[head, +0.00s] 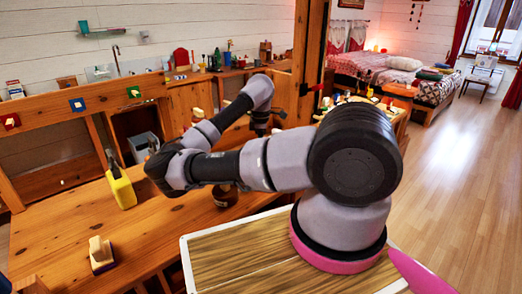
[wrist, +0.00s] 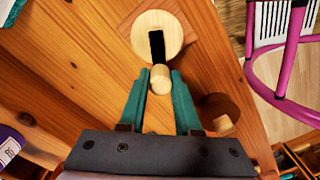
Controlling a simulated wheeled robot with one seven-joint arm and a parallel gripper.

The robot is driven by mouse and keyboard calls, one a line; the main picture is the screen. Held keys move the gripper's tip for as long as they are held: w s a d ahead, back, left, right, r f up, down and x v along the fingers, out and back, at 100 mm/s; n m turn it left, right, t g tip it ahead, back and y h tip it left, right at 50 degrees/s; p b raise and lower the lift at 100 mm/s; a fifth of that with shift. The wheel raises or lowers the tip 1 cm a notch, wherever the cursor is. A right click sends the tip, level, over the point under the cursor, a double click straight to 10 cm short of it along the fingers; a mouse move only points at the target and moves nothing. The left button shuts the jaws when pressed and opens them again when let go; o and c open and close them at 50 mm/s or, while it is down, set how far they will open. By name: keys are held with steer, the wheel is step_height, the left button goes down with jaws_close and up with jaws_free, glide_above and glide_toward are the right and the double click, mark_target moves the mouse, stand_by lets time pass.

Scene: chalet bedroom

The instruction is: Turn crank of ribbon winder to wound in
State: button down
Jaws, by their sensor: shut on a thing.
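The ribbon winder's crank shows in the wrist view as a pale round wooden disc (wrist: 143,29) with a black crank arm (wrist: 157,46) and a pale wooden knob (wrist: 160,79) at its lower end. The crank arm points down in the picture, towards my gripper. My gripper (wrist: 160,88) has its teal fingers on both sides of the knob and is shut on it. No ribbon can be made out. In the head view my arm reaches over the wooden bench, and the crank is too small or hidden to tell.
In the wrist view a brown round piece (wrist: 217,108) is right of my fingers, a pink tube frame (wrist: 262,75) further right. A purple-labelled jar (wrist: 9,148) is at left. In the head view a yellow holder (head: 121,188) and a wooden block (head: 100,252) stand on the bench.

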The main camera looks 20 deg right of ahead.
steer(key=shift+w+d+m, duration=0.1)
steer(key=shift+w+m, duration=0.05)
steer(key=shift+m, duration=0.45)
steer(key=c, duration=0.6)
jaws_free()
steer(key=shift+r, duration=0.1)
step_height(320, 180, up, 9)
steer(key=shift+w+r, duration=0.1)
steer(key=shift+r, duration=0.65)
